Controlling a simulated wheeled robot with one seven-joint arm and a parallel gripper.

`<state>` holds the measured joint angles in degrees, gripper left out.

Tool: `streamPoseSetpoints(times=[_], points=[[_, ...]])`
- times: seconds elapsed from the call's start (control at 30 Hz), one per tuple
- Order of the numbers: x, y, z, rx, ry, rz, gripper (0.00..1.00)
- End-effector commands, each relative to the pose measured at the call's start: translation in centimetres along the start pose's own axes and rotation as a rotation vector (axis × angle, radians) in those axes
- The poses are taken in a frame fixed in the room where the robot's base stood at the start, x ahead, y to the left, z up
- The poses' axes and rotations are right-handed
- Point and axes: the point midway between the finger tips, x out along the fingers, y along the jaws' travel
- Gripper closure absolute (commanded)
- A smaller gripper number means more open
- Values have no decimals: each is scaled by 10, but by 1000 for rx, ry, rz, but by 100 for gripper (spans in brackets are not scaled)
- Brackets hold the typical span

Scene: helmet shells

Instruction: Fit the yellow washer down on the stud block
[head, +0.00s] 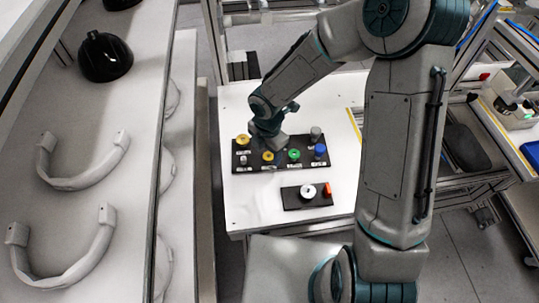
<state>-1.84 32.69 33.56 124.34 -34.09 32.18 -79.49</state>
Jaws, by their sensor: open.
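A black board (280,166) lies on the white table and carries several small coloured parts. One yellow round part (243,140) sits at its back left, and a second yellow one (268,156) sits near its middle front. I cannot tell from this view which of them is the yellow washer. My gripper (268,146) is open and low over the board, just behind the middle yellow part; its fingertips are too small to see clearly. A smaller black block (292,199) in front holds a white disc (308,191); it may be the stud block, but I cannot tell.
A green part (294,154), a blue part (320,150) and a grey post (316,133) stand on the board to the right of my gripper. An orange piece (327,189) stands on the smaller block. The white table (262,212) is clear at its front left.

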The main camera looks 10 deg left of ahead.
Motion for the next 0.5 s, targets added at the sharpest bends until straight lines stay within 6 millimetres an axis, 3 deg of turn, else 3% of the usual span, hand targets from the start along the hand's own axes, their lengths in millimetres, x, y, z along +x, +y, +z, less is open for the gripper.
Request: streamPoseSetpoints(times=[0.5], points=[[4, 0, 0, 0, 0, 0, 47]])
